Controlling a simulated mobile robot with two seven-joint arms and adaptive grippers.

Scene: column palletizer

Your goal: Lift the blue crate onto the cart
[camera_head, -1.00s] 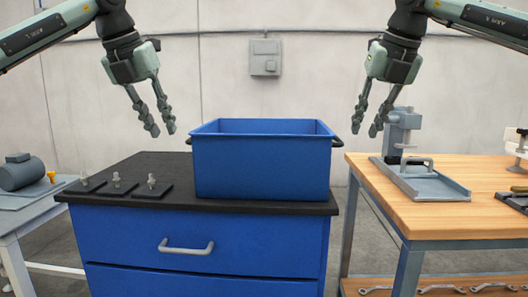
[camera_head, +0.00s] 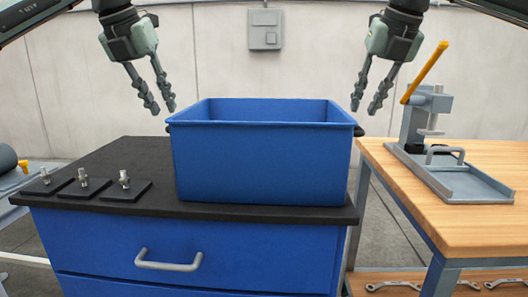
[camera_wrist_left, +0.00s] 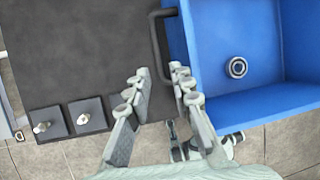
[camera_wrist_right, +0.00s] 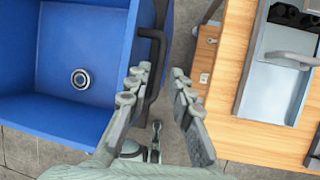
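The blue crate (camera_head: 262,165) stands upright on the black top of a blue drawer cabinet (camera_head: 90,215); no separate cart can be made out. My left gripper (camera_head: 160,107) is open above the crate's left end. In the left wrist view, the crate's dark left handle (camera_wrist_left: 157,50) lies ahead of and between the finger lines. My right gripper (camera_head: 366,107) is open above the right end, and the dark right handle (camera_wrist_right: 152,60) shows near its left finger in the right wrist view. Both grippers are empty and apart from the handles. A small ring (camera_wrist_left: 237,67) shows on the crate's floor.
Several small black plates with metal fittings (camera_head: 83,180) sit on the cabinet top, left of the crate. A wooden workbench (camera_head: 470,220) with a grey press (camera_head: 425,125) stands close on the right. A grey table (camera_head: 12,190) is at the left edge.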

